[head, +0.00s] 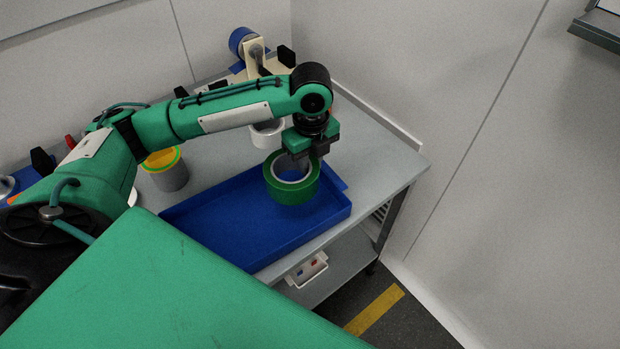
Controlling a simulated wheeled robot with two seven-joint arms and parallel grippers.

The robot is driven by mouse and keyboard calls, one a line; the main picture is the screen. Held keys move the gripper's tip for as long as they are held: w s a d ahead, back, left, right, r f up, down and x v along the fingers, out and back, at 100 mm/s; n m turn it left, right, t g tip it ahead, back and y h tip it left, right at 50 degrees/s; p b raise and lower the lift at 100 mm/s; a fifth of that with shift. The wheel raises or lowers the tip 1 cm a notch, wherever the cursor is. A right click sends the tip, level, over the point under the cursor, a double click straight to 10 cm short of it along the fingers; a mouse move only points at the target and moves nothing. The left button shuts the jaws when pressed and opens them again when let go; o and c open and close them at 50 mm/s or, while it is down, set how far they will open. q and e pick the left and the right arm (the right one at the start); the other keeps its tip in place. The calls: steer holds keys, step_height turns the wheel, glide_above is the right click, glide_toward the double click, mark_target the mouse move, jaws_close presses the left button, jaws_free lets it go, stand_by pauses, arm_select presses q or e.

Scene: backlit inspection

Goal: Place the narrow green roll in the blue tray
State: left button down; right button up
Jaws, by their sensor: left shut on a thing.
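A green roll (292,190) of tape with a pale inner core is at the right part of the blue tray (222,243). My left gripper (299,160) points down and is shut on the far side of the roll's ring. The roll overlaps the tray in the picture; I cannot tell whether it rests on the tray floor or hangs just above it. The rest of the visible tray floor is empty, though my arm and body hide part of its left side. My right gripper is not in view.
A grey cup with a yellow-green rim (166,172) stands behind the tray. A white cup (267,133) stands behind my gripper. A tape dispenser with a blue roll (243,42) is at the back against the wall. A white bin (307,270) sits on the lower shelf.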

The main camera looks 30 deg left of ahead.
arm_select(q)
step_height(320, 180, down, 6)
steer(key=shift+r, duration=0.2)
steer(key=shift+f, duration=0.5)
steer(key=c, duration=1.6)
jaws_free()
steer(key=shift+f, duration=0.1)
steer(key=shift+o, duration=0.2)
step_height(320, 180, up, 12)
steer(key=shift+f, duration=0.15)
steer(key=shift+r, duration=0.3)
